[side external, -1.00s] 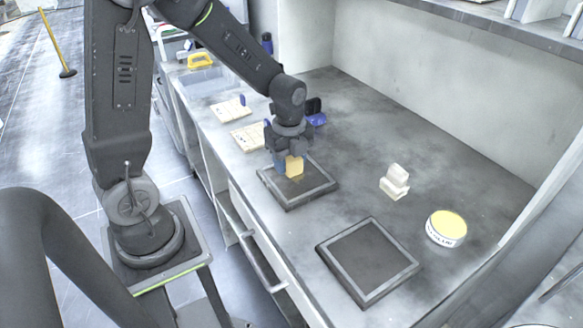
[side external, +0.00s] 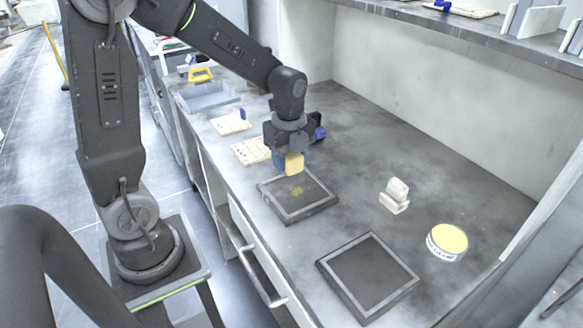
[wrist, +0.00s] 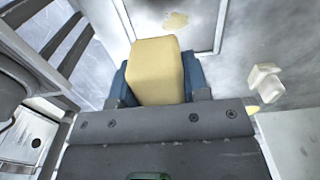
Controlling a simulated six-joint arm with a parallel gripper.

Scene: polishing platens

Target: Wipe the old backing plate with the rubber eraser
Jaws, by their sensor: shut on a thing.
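My gripper (side external: 289,158) is shut on a tan block (side external: 294,164), which looks like the rubber eraser. The block also shows between the blue fingers in the wrist view (wrist: 157,72). It is over the far edge of a dark, grey-framed plate (side external: 318,207) and appears raised off it. A yellowish stain (side external: 298,190) lies on that plate and also shows beyond the block in the wrist view (wrist: 176,21). A second framed plate (side external: 368,274) nearer the camera looks clean. No label shows which plate is the old one.
A whitish block on a stand (side external: 395,195) and a round tin with a yellow top (side external: 447,241) stand to the right. Pale tiled boards (side external: 250,151) lie behind at the left. The bench between the plates and back wall is mostly clear.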

